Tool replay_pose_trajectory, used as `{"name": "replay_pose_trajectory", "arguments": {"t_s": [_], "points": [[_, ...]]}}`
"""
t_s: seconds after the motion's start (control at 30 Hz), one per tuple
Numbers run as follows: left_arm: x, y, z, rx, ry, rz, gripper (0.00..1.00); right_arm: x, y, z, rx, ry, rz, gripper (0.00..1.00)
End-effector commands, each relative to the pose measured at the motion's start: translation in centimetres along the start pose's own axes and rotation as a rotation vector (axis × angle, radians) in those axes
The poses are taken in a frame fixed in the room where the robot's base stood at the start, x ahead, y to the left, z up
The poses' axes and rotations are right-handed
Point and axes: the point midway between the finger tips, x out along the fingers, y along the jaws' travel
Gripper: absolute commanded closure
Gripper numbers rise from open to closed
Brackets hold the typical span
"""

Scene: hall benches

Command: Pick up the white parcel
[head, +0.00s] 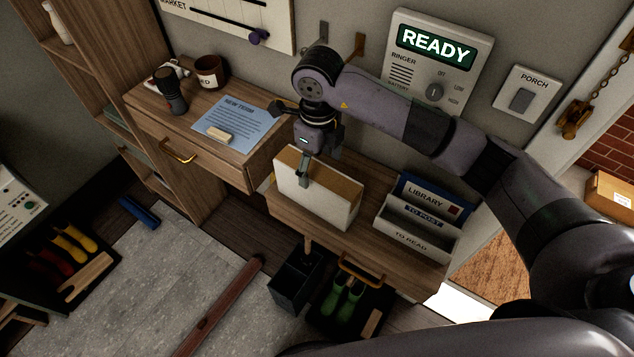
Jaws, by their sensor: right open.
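The white parcel (312,199) is a box with a white front and a brown top. It stands upright on the wooden bench, left of the letter rack. My right gripper (318,166) points down over it, open. One finger hangs in front of the white face near its upper edge; the other finger is mostly hidden, so I cannot tell whether either touches the box. My left gripper is out of view.
The letter rack (418,222) stands close to the right. A blue notice (240,124), a dark torch (170,92) and a brown mug (210,72) are on the higher drawer unit at left. The wall with the READY panel (436,62) is close behind.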

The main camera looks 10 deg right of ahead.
Motion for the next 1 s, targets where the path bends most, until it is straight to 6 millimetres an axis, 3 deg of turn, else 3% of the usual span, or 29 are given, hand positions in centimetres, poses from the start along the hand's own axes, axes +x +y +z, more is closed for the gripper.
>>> {"name": "replay_pose_trajectory", "arguments": {"t_s": [0.2, 0.3, 0.5, 0.63, 0.93, 1.0], "points": [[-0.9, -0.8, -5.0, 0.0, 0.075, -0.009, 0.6, 2.4, 0.1, 0.0, 0.0, -0.001, 0.001, 0.27], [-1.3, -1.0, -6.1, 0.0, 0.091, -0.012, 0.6, 2.9, 0.1, 0.0, -0.001, -0.001, 0.001, 0.27], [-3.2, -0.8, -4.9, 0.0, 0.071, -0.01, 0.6, 5.6, 0.6, -0.2, -0.001, 0.003, 0.005, 0.27], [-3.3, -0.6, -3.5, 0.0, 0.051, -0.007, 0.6, 7.3, 0.5, -0.1, -0.001, 0.001, 0.003, 0.27], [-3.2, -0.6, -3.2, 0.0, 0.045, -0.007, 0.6, 7.9, 0.4, 0.0, -0.002, -0.003, 0.0, 0.27], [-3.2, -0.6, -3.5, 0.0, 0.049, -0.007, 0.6, 7.9, 0.4, 0.0, -0.002, -0.002, 0.0, 0.31]]}}
